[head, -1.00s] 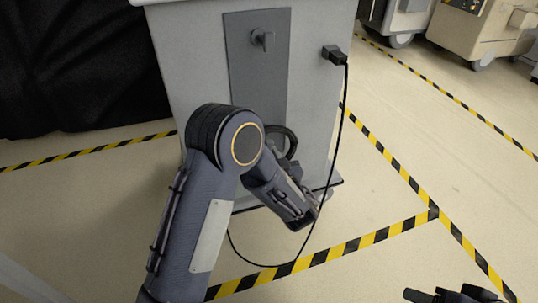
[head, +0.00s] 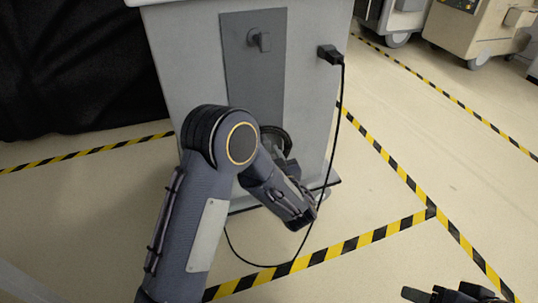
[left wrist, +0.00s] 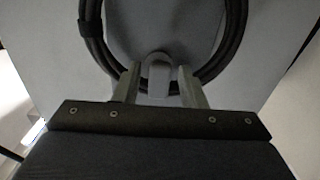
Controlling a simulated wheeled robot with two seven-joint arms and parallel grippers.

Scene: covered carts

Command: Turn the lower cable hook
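The lower cable hook (left wrist: 158,73) is a grey rounded piece on the cart's panel, seen in the left wrist view. It stands upright between the two fingers of my left gripper (left wrist: 158,82), with a narrow gap on each side. A dark coiled cable (left wrist: 237,35) loops around the hook and passes by the fingertips. In the head view my left arm hides the lower hook, and part of the coil (head: 286,136) shows beside the arm. The upper hook (head: 260,40) is on the same panel. My right gripper (head: 455,294) is partly in view at the bottom right.
The grey cart (head: 190,65) has a black plug (head: 330,53) with a cable (head: 339,120) hanging to the floor. A black cover (head: 75,70) is at the left. Other carts (head: 490,30) stand at the back right. Open floor with striped tape (head: 345,246) lies around.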

